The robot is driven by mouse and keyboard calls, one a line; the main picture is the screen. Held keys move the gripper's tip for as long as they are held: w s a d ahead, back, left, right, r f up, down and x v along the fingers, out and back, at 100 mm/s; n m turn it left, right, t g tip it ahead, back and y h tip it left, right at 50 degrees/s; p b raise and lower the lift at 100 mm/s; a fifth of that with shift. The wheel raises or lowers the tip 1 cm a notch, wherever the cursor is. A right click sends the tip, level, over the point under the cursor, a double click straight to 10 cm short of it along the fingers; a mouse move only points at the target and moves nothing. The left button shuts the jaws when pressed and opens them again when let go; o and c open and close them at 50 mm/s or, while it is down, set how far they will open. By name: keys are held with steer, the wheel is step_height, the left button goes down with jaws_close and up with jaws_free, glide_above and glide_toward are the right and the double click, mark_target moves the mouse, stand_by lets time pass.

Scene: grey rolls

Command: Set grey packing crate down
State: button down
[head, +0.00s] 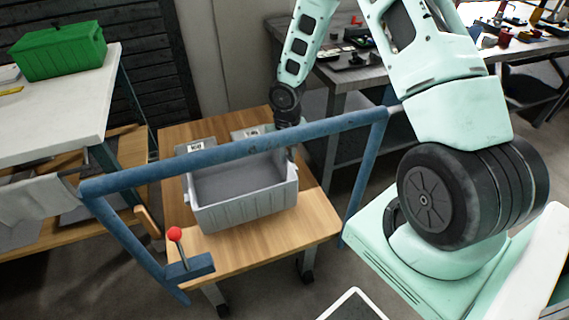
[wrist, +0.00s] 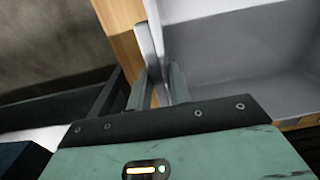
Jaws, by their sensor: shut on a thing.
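The grey packing crate (head: 246,210) is upright and open-topped, over the wooden top of a cart (head: 314,222) in the head view. It looks level and empty. Whether its base touches the wood is hard to tell. My gripper (wrist: 158,88) is shut on the crate's wall, one finger on each side, in the wrist view. The crate's grey inside (wrist: 225,50) fills the right of that view. In the head view my gripper (head: 290,150) is at the crate's right side, partly hidden by the blue rail.
A blue tubular rail (head: 230,148) crosses in front of the crate. A red-knobbed lever (head: 175,234) stands at the cart's near left. A white table (head: 60,110) with a green crate (head: 60,50) is at left. A cluttered dark workbench (head: 350,75) is behind. Bare wood shows in front of the crate.

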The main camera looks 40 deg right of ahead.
steer(key=shift+f, duration=1.6)
steer(key=shift+f+b, duration=0.15)
steer(key=shift+b, duration=0.2)
steer(key=c, duration=1.3)
jaws_free()
step_height(320, 180, up, 12)
steer(key=shift+r+p, duration=0.15)
steer(key=shift+p, duration=0.85)
